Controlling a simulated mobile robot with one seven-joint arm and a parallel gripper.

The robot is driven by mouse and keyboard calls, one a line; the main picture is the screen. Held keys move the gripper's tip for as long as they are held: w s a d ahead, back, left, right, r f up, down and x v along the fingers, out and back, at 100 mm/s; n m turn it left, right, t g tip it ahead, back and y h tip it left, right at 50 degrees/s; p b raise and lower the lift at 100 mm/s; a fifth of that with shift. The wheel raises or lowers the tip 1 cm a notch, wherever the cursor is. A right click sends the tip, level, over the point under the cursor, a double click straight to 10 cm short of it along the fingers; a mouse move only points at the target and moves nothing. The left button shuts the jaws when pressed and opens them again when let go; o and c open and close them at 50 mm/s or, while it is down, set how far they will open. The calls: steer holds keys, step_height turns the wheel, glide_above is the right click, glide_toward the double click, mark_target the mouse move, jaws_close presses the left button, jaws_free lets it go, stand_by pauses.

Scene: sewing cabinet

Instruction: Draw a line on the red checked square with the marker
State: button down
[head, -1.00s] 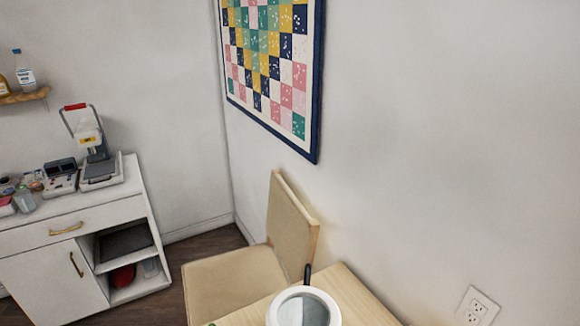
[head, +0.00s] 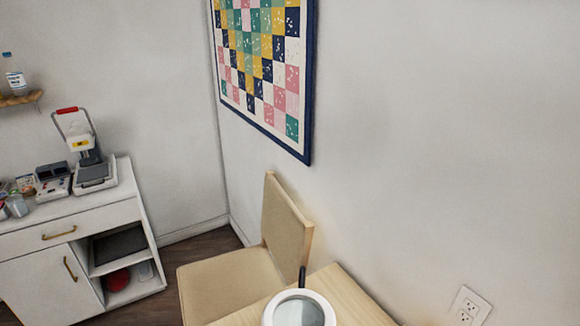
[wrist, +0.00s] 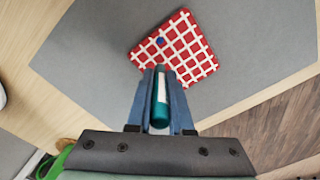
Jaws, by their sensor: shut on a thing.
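In the wrist view, my gripper (wrist: 161,74) is shut on a teal and white marker (wrist: 160,94), held lengthwise between the two blue-grey fingers. The red checked square (wrist: 188,56) with white lines lies tilted on a grey mat (wrist: 250,62), just beyond the fingertips. A small blue spot shows on the square near its left side; I cannot tell whether it is a mark. I cannot tell whether the marker's tip touches the square. The square, marker and gripper are not visible in the head view.
The grey mat lies on a wooden table (wrist: 30,25). A green object (wrist: 57,163) is at the wrist view's lower left. The head view shows a white ring magnifier (head: 270,310) on the table, a beige chair (head: 283,225), a white cabinet (head: 135,215) and a wall quilt (head: 308,80).

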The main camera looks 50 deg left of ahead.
steer(key=shift+s+d+p, duration=0.2)
steer(key=shift+d+p, duration=1.9)
steer(key=shift+d, duration=0.9)
stand_by(2.8)
steer(key=shift+r+p, duration=0.25)
steer(key=shift+p, duration=0.2)
steer(key=shift+f, duration=0.3)
stand_by(1.0)
steer(key=shift+a, duration=0.25)
